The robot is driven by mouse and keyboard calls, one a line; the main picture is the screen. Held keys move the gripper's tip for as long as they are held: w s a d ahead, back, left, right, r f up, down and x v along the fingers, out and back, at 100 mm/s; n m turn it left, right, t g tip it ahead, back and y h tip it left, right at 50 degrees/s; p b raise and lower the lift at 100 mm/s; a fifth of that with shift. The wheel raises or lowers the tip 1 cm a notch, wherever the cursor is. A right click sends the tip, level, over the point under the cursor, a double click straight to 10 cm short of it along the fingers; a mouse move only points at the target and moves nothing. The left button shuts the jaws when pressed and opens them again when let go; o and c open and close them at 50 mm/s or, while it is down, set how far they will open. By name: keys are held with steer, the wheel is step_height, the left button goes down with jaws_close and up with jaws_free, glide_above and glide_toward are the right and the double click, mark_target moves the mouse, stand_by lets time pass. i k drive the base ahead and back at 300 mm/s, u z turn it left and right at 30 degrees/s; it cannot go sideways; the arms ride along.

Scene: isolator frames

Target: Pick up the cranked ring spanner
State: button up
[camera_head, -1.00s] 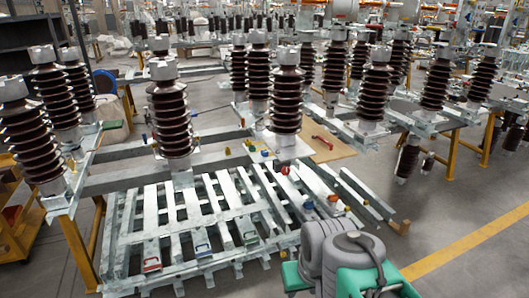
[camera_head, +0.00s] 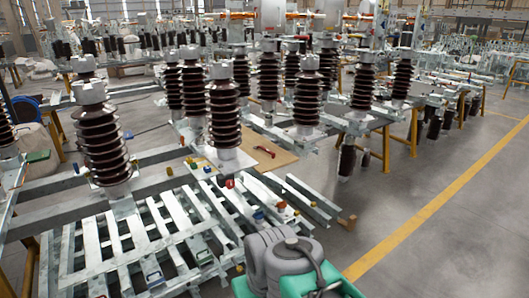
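I cannot make out a cranked ring spanner for certain. A small red tool (camera_head: 265,151) lies on a brown board (camera_head: 270,159) beyond the metal frame, too small to identify. Several small coloured items lie on the frame's bars, including a blue one (camera_head: 259,217) and a red one (camera_head: 229,183); their kinds are unclear. My grey and teal arm shows at the bottom centre, but its gripper is out of view.
A slatted galvanised frame (camera_head: 130,226) fills the lower left. Tall brown ribbed insulators (camera_head: 103,140) stand on steel beams behind it. Yellow-legged stands (camera_head: 414,128) hold more frames at the right. Grey floor (camera_head: 440,240) with a yellow line is clear at lower right.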

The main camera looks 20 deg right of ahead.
mark_target(273, 154)
steer(key=z, duration=0.35)
steer(key=i, duration=1.2)
steer(key=u, duration=0.25)
